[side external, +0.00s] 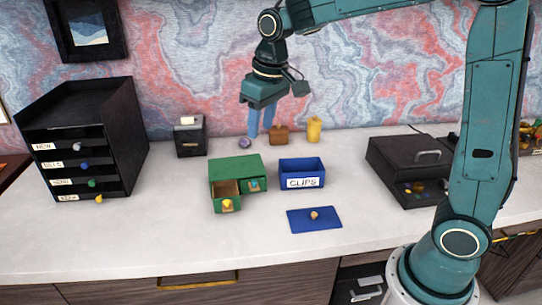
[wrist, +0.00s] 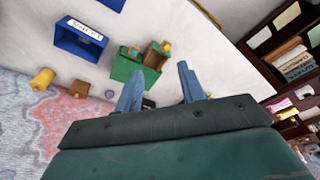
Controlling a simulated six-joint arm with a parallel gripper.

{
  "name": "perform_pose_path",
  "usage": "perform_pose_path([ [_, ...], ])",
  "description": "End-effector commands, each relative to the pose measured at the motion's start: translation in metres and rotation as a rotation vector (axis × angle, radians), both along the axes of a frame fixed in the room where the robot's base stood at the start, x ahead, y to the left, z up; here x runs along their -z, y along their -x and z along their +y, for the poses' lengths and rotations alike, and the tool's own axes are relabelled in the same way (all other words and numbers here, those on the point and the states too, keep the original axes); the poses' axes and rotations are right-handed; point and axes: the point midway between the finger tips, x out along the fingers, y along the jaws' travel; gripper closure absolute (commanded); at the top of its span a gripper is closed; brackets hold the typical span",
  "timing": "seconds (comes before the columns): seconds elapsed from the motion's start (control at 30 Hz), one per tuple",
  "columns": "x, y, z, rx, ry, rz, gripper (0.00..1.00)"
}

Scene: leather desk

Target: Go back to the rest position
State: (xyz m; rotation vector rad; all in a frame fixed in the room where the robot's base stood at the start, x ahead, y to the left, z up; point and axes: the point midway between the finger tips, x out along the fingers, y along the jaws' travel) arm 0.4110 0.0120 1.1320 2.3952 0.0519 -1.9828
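My gripper (side external: 261,124) has two blue fingers hanging below its teal body, above the back of the desk in the side view. In the wrist view its fingers (wrist: 160,82) stand apart with nothing between them. The green drawer box (side external: 238,170) sits in front of it, with its left drawer (side external: 227,198) pulled out. The blue CLIPS box (side external: 302,172) stands open to the right. Its blue lid (side external: 329,222) with a round knob lies flat on the desk in front. The CLIPS box also shows in the wrist view (wrist: 78,38).
A black drawer rack (side external: 77,140) stands at the left, a small black box (side external: 190,140) near the wall. A purple round thing (side external: 244,143), a brown block (side external: 279,136) and a yellow cup (side external: 314,129) line the back. A dark case (side external: 408,155) is at right. The front left desk is clear.

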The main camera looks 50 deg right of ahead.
Motion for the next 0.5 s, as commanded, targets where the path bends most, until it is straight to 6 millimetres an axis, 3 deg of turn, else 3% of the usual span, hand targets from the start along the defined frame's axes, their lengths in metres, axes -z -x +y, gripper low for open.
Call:
perform_pose_path([
  [0.2, -0.023, 0.047, -0.003, 0.009, -0.002, -0.06, 0.61],
  [0.5, -0.037, 0.11, -0.007, 0.02, -0.005, -0.138, 0.61],
])
